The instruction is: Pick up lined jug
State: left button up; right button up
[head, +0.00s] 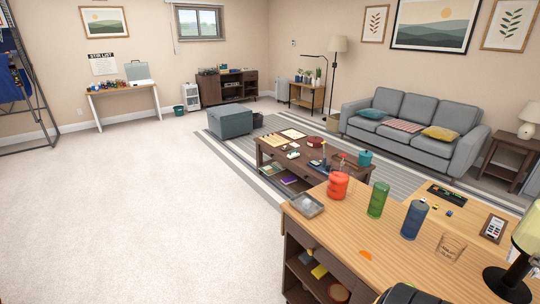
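No vessel in the head view can be surely told as the lined jug; any lines are too small to make out. A red rounded vessel (337,187) stands upright on the wooden counter (400,255) at the lower right. To its right stand a green bottle (378,200) and a blue bottle (414,219), both upright. A teal lidded pot (365,158) stands on the coffee table behind.
A grey tray (307,204) sits at the counter's left corner, and a clear glass (449,246) and a lamp (510,275) stand to the right. The coffee table (285,160) and sofa (410,125) are behind. Open carpet (150,210) fills the left.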

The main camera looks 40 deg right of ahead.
aim_at(340, 173)
jog(key=i+z, duration=0.1)
jog(key=i, duration=0.8)
jog(key=i+j, duration=0.2)
jog(key=i, duration=0.7)
jog(key=z, duration=3.25)
